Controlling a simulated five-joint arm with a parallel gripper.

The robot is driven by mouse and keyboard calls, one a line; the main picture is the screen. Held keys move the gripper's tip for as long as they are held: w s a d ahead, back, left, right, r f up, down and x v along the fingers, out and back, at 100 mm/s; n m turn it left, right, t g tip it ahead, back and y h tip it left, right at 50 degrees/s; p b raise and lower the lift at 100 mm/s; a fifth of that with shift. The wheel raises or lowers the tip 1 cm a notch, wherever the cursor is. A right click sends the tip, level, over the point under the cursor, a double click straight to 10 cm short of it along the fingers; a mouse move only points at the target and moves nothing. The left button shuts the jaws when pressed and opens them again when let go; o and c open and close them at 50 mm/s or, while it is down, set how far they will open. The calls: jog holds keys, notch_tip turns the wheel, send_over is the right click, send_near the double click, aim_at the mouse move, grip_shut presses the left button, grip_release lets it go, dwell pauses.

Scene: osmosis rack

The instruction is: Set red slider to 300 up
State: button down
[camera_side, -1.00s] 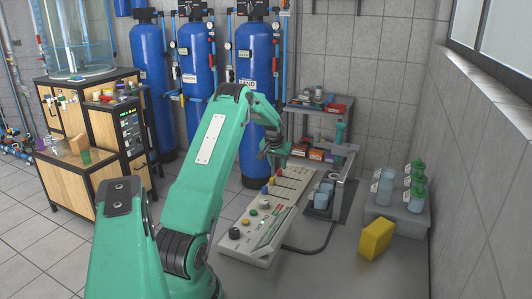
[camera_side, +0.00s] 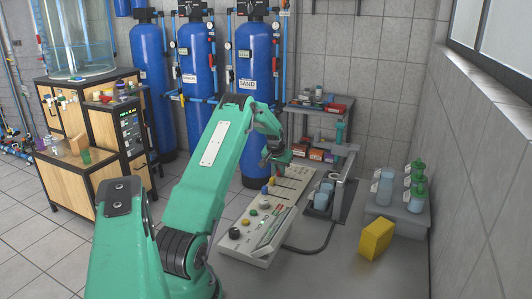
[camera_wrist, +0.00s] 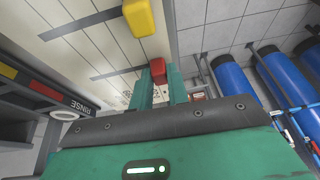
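The control panel (camera_side: 243,232) is a pale sloped board with dark slider slots, below my gripper in the side view. The red slider knob (camera_wrist: 154,72) shows in the wrist view just beyond my fingertips, on a dark slot. My gripper (camera_wrist: 160,76) has its two green fingers apart, with a gap between them. The red knob overlaps the left fingertip in the picture; I cannot tell if they touch. In the side view my gripper (camera_side: 277,163) hangs over the far end of the panel. A yellow slider knob (camera_wrist: 140,18) sits on another slot. The scale numbers are not readable.
A blue knob (camera_side: 265,190) sits nearer on the panel. Cups stand in a holder (camera_side: 340,212) to its right.

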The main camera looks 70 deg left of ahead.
aim_at(302, 180)
jog(key=shift+t, duration=0.3)
jog(key=shift+w+d, duration=3.3)
jog(key=shift+w, duration=0.05)
jog(key=c, duration=1.5)
grip_release()
jog(key=shift+o, duration=0.7)
jog(key=shift+s+r, duration=0.1)
jog(key=shift+r, duration=0.15)
jog(key=v, duration=0.7)
jog(key=shift+r, duration=0.2)
